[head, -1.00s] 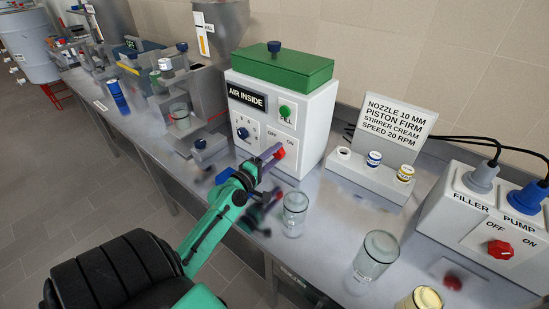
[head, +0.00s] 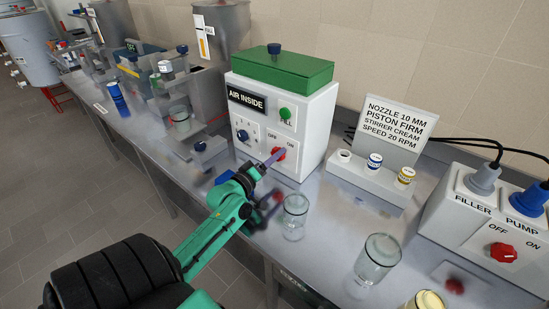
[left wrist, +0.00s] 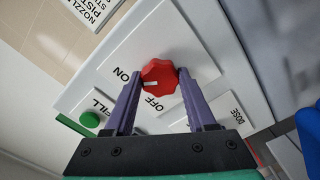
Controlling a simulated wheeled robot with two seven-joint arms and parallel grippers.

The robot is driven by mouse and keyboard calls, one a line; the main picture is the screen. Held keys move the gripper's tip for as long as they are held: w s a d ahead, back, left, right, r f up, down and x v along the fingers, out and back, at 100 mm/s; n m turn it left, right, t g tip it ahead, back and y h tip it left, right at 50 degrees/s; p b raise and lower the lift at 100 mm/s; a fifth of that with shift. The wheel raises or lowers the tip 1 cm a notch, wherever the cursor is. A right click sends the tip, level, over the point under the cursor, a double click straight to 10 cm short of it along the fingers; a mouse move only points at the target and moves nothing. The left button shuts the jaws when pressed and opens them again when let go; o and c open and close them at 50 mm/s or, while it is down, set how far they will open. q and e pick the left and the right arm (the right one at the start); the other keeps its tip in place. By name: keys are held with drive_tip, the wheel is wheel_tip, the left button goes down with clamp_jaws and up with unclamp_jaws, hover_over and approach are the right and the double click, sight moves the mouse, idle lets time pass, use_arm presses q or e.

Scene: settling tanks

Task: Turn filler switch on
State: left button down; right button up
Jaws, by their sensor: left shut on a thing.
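The filler box (head: 313,125) is white with a green lid and stands on the metal bench. Its red switch knob (head: 280,153) is low on the front, under the OFF and ON labels, partly hidden by my fingers. My left gripper (head: 272,160) reaches it from the front and is shut on it. In the left wrist view the purple fingers of my left gripper (left wrist: 160,95) are on both sides of the red knob (left wrist: 159,76). The knob's white mark lies between the ON and OFF labels. My right gripper is not in view.
An empty glass jar (head: 294,216) stands close to the right of my left arm. Another jar (head: 377,258) stands farther right. A pump switch box (head: 490,225) with a red knob is at the right. A sign stand (head: 392,130) with small pots is behind.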

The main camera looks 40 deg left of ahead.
use_arm(q)
drive_tip(key=shift+f, duration=0.1)
drive_tip(key=shift+c, duration=1.1)
unclamp_jaws()
drive_tip(key=shift+s, duration=0.1)
drive_tip(key=s+b, duration=0.3)
drive_tip(key=s, duration=1.1)
drive_tip(key=shift+s+d, duration=0.2)
drive_tip(key=shift+s, duration=0.05)
